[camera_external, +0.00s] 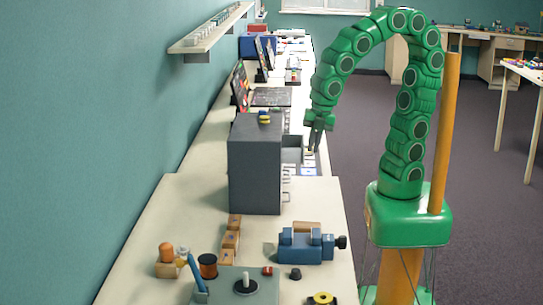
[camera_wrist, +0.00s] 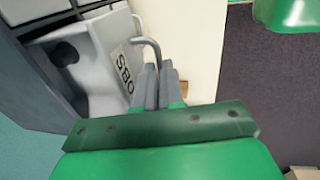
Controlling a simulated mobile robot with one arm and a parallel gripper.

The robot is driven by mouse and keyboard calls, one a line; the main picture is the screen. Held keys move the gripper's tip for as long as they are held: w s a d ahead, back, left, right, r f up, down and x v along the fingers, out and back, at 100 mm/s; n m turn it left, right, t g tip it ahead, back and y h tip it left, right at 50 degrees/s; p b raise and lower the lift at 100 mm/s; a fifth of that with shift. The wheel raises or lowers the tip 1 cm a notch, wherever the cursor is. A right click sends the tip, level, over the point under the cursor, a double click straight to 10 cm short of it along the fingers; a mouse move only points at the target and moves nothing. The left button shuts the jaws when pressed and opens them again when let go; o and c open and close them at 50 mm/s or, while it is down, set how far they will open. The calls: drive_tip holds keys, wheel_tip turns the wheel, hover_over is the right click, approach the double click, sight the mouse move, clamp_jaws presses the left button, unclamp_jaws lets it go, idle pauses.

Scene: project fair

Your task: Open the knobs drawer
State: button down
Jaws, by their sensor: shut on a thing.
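The dark grey drawer cabinet (camera_external: 255,170) stands on the long bench. One upper drawer (camera_external: 291,142) sticks out of its right side. In the wrist view this light grey drawer (camera_wrist: 104,40) is pulled out, with dark and light round pieces inside. Its label (camera_wrist: 124,72) shows letters like "SBO", partly hidden, fitting KNOBS seen turned round. My gripper (camera_external: 314,148) is at the drawer's front. In the wrist view my gripper (camera_wrist: 160,75) is shut on the bent metal handle (camera_wrist: 152,44); the grip itself is partly hidden by the fingers.
Lower drawer handles (camera_external: 286,183) show on the cabinet's right face. A small coloured item (camera_external: 264,117) lies on the cabinet top. A blue vise (camera_external: 306,244) and wooden blocks (camera_external: 231,239) are on the near bench. The floor (camera_external: 350,150) right of the bench is clear.

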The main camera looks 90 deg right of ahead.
drive_tip(key=shift+s, duration=1.5)
drive_tip(key=c, duration=1.5)
unclamp_jaws()
drive_tip(key=r, duration=0.2)
drive_tip(key=s+r, duration=0.1)
drive_tip(key=r, duration=0.4)
drive_tip(key=shift+s+r, duration=0.2)
drive_tip(key=shift+r, duration=0.15)
drive_tip(key=shift+d, duration=0.1)
drive_tip(key=s+d+f+m+g, duration=0.1)
drive_tip(key=s+d+f+m, duration=0.2)
drive_tip(key=m, duration=0.3)
drive_tip(key=s+d+f+m+g, duration=0.1)
drive_tip(key=s+d+f+m, duration=0.1)
drive_tip(key=s+d+m, duration=0.2)
drive_tip(key=s+d+f+m+g, duration=0.1)
drive_tip(key=s+d+f+m, duration=0.2)
drive_tip(key=d+m, duration=0.3)
drive_tip(key=shift+s+d+f+m+g, duration=0.2)
drive_tip(key=shift+s+m, duration=0.15)
drive_tip(key=shift+m, duration=0.2)
drive_tip(key=shift+s+d+f+m+g, duration=0.1)
drive_tip(key=shift+s+d+m+g, duration=0.1)
drive_tip(key=shift+s+m, duration=0.25)
